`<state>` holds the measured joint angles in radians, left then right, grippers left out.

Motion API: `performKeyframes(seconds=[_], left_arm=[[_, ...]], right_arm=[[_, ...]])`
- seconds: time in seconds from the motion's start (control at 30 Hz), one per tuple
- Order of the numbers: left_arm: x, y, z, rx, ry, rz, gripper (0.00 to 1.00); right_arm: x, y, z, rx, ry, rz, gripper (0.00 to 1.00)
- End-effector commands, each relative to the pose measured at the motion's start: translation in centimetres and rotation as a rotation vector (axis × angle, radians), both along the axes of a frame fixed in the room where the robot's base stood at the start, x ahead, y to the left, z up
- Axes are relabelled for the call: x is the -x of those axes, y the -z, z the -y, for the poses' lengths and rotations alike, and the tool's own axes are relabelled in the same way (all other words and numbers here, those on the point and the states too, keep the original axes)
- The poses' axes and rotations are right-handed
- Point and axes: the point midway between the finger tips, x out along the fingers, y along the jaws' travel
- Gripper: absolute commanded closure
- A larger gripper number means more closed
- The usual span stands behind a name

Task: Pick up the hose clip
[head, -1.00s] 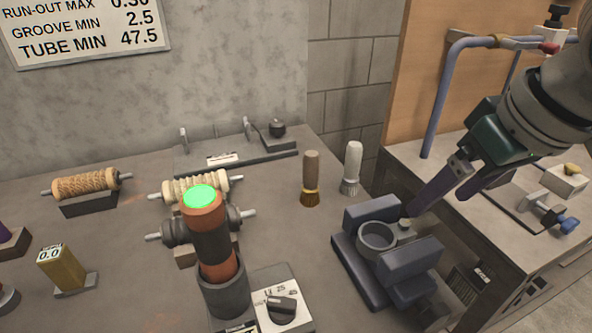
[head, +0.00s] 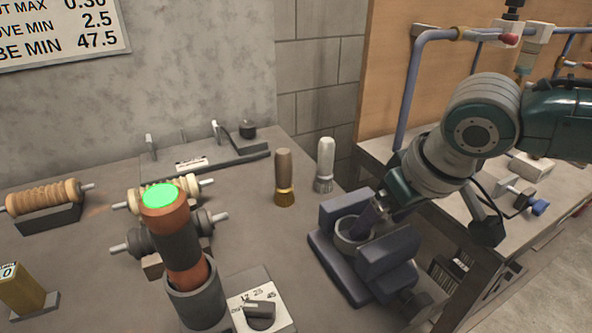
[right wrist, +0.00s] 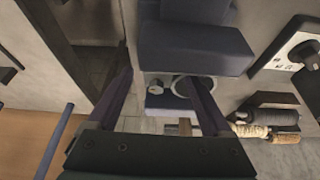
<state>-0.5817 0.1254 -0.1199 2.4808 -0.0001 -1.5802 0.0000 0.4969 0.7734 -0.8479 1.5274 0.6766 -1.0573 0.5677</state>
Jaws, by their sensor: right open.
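A grey ring (head: 345,241), which seems to be the hose clip, sits between the blue-grey jaws of a vise (head: 385,253) on the bench. In the right wrist view the ring (right wrist: 181,86) has a small pale round knob (right wrist: 156,87) beside it. My right gripper (head: 371,222) is open and reaches down at the vise. In the right wrist view its fingers stand on either side of the knob, and the right finger overlaps the ring. I cannot tell whether that finger is inside the ring or above it. My left gripper is out of view.
Two brushes (head: 284,178) (head: 325,165) stand behind the vise. A tube with a glowing green top (head: 159,196) stands in a cup left of it, near a dial box (head: 261,313). Wound rollers (head: 45,197) lie farther left. A lower side bench with blue pipes (head: 408,95) is at right.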

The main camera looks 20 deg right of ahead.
Motion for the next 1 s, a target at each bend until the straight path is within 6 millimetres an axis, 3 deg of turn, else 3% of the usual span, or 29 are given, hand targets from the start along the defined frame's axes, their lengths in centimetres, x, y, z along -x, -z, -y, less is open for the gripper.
performKeyframes(seconds=[0.1,0.83,1.0], left_arm=[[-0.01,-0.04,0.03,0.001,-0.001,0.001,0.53],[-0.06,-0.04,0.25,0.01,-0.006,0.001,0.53],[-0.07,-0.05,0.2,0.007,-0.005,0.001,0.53]], right_arm=[[0.01,-0.05,0.01,0.0,0.0,0.0,0.17],[0.05,-0.04,0.05,0.001,0.0,-0.001,0.99],[0.06,-0.04,0.05,0.001,0.0,-0.002,1.0]])
